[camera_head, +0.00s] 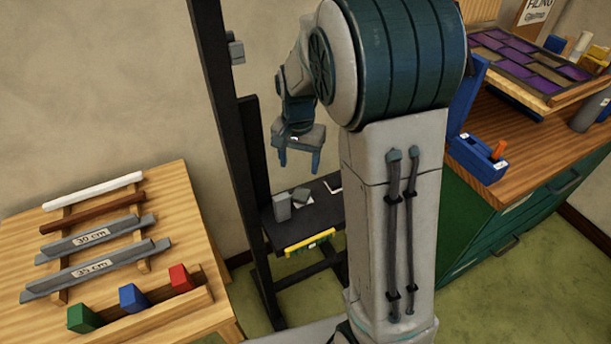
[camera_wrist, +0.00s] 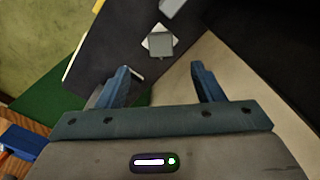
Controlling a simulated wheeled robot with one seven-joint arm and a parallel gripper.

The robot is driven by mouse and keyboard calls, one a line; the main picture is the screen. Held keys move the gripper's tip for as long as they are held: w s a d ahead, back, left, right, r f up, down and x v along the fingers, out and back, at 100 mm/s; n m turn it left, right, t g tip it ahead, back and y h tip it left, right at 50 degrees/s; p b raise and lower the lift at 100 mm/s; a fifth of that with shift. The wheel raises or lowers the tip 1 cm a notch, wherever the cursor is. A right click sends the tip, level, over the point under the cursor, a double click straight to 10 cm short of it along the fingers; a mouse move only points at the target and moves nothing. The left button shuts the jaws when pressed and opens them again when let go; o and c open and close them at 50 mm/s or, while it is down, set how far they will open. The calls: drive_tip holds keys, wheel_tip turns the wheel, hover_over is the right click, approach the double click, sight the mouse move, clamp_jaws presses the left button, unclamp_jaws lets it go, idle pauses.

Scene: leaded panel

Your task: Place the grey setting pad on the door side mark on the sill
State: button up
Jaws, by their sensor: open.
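The grey setting pad (camera_head: 301,195) lies on the dark sill (camera_head: 270,232) of the black stand. In the wrist view the pad (camera_wrist: 160,45) lies over a white square (camera_wrist: 147,41), turned relative to it, so white corners show around it. Another white mark (camera_head: 335,188) shows farther right on the sill, partly hidden by my arm; I cannot tell which mark is the door side one. My gripper (camera_head: 299,162) is open and empty above the sill, with its fingers pointing down. In the wrist view the pad is just beyond the open fingertips (camera_wrist: 160,68).
A light grey block (camera_head: 282,206) stands on the sill left of the pad. A yellow item (camera_head: 309,241) hangs at the sill's front edge. The stand's black upright (camera_head: 235,150) rises close left of my gripper. Wooden benches stand at left (camera_head: 195,240) and right (camera_head: 525,130).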

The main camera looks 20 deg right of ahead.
drive_tip(key=s+r+n+t, duration=0.1)
drive_tip(key=s+r+n, duration=0.2)
drive_tip(key=s, duration=0.7)
drive_tip(key=s+r+n+t, duration=0.2)
drive_tip(key=s+r, duration=0.3)
drive_tip(key=s, duration=0.5)
drive_tip(key=shift+d+r+n, duration=0.4)
drive_tip(key=shift+d+n, duration=0.05)
drive_tip(key=shift+n, duration=0.45)
